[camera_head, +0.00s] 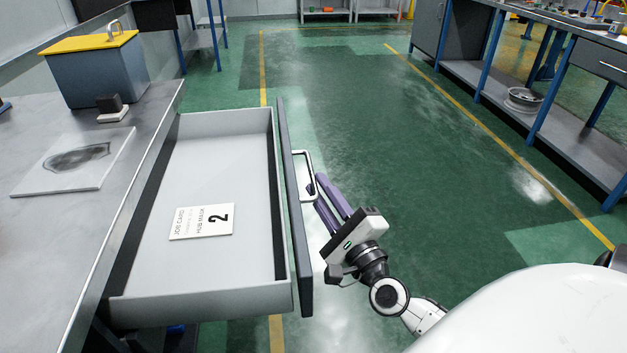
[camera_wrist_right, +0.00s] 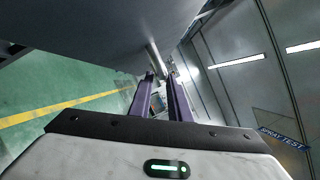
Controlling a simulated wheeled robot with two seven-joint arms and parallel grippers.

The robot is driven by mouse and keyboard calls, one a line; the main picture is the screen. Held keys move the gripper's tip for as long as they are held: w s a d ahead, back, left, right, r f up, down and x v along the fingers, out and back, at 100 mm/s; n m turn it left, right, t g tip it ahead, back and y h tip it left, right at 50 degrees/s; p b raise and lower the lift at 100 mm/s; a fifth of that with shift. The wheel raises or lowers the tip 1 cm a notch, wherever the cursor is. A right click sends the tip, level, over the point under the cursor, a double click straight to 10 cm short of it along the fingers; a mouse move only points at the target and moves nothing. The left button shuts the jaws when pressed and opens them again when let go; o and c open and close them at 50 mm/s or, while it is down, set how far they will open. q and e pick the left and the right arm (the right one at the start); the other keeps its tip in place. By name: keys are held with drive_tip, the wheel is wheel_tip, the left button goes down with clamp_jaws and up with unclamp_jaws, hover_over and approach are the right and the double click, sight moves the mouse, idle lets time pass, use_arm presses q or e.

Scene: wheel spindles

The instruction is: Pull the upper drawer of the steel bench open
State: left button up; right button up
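The drawer (camera_head: 195,170) of the steel bench (camera_head: 40,240) stands pulled far out, its inside open to view. Its dark front panel (camera_head: 291,215) carries a pale bar handle (camera_head: 305,155). My right gripper (camera_head: 315,190) has its purple fingers at the near part of this handle. The fingers are close together with a narrow gap and look shut on the bar; their tips are partly hidden. In the right wrist view the fingers (camera_wrist_right: 161,76) reach to the handle, beside the large grey drawer front (camera_wrist_right: 110,30). My left gripper is not in view.
A white job card (camera_head: 203,222) lies in the drawer. A grey bin with a yellow lid (camera_head: 95,75), a small dark block (camera_head: 110,105) and a stained plate (camera_head: 75,162) are on the bench top. Green floor (camera_head: 400,150) is clear to the right, up to another bench (camera_head: 500,100).

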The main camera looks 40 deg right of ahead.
drive_tip(key=v, duration=0.6)
drive_tip(key=shift+s+b, duration=0.25)
drive_tip(key=shift+b, duration=0.05)
